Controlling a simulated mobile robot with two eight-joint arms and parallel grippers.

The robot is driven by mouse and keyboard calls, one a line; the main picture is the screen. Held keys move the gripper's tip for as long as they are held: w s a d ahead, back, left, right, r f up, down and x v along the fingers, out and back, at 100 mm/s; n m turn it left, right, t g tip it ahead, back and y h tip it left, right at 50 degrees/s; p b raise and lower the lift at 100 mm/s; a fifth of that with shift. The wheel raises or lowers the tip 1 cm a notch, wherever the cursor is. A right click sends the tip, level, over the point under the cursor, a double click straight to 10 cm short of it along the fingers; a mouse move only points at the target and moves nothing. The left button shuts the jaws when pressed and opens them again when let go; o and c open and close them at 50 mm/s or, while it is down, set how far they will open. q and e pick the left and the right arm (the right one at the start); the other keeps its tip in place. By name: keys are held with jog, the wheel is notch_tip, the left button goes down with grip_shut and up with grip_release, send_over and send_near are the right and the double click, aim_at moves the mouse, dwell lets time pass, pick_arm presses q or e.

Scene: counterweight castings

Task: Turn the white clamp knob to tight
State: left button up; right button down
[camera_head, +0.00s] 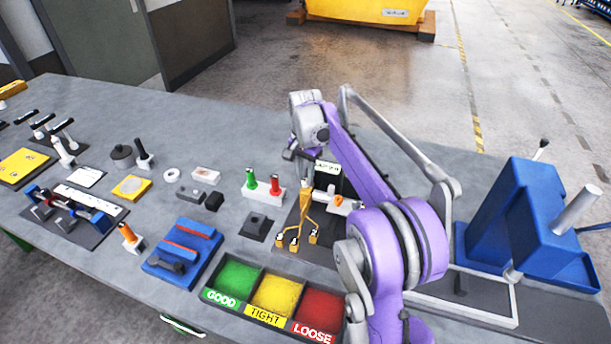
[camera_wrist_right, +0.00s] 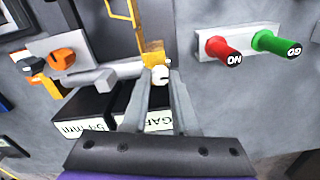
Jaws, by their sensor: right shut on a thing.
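The small white clamp knob (camera_wrist_right: 160,74) shows in the right wrist view, between the fingertips of my right gripper (camera_wrist_right: 161,82). The gripper is shut on it. A gold-coloured block (camera_wrist_right: 152,50) is right beside the knob, with a grey bar (camera_wrist_right: 120,74) running left from it. In the head view my right gripper (camera_head: 300,157) points down over the dark fixture plate (camera_head: 320,238), and its fingertips are hard to make out. The knob's turn position cannot be read. My left gripper is not in view.
An orange knob (camera_head: 338,200) sits right of the gold block. A holder with green (camera_head: 250,178) and red (camera_head: 274,184) plugs stands left. In front is a GOOD/TIGHT/LOOSE tray (camera_head: 262,318). A blue machine (camera_head: 515,215) stands right. Small tools cover the left side.

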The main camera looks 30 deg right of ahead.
dwell(0.5)
jog(key=c, duration=0.7)
grip_release()
notch_tip(320, 180, up, 11)
jog(key=p, duration=0.1)
jog(key=shift+s+f, duration=0.1)
jog(key=shift+f, duration=0.1)
